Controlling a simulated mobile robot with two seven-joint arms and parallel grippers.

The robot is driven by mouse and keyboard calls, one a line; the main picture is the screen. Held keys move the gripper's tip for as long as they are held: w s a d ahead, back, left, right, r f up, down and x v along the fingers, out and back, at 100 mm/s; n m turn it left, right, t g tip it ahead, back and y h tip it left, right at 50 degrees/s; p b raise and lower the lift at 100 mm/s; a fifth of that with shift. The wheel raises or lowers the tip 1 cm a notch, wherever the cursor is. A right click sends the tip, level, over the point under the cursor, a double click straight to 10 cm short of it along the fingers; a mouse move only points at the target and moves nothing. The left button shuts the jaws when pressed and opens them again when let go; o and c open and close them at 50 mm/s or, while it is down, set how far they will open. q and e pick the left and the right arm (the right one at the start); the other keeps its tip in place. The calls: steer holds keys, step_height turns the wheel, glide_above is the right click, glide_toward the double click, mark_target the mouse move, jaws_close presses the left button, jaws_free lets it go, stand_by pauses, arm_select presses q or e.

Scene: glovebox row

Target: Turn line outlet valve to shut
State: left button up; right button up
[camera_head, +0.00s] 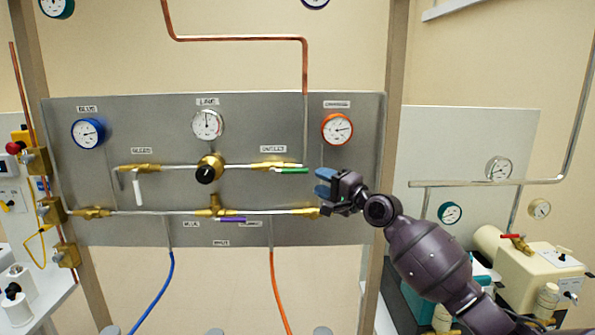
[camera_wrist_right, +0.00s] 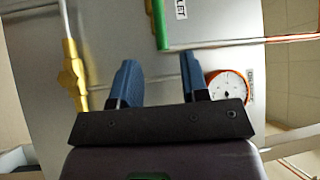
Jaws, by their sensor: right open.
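The line outlet valve (camera_head: 274,165) is a brass valve on the upper pipe of the grey panel, under a label that reads OUTLET. Its green lever (camera_head: 291,170) lies level, along the pipe, pointing right. The lever's end also shows at the top of the right wrist view (camera_wrist_right: 160,24); the valve body is out of that view. My right gripper (camera_head: 322,182) is open and empty, just right of and slightly below the lever's end. In the wrist view its blue fingers (camera_wrist_right: 158,62) are apart with only panel between them. My left gripper is not in view.
A white lever (camera_head: 138,188) hangs down at the left valve, and a purple lever (camera_head: 231,219) lies level on the lower pipe. A black knob (camera_head: 206,174) sits mid-panel. The orange gauge (camera_head: 337,129) is just above my right gripper. A copper pipe (camera_head: 305,70) rises beside it.

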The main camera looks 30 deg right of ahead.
mark_target(302, 172)
steer(key=x, duration=0.8)
steer(key=shift+a, duration=0.1)
steer(key=shift+c, duration=0.4)
jaws_close()
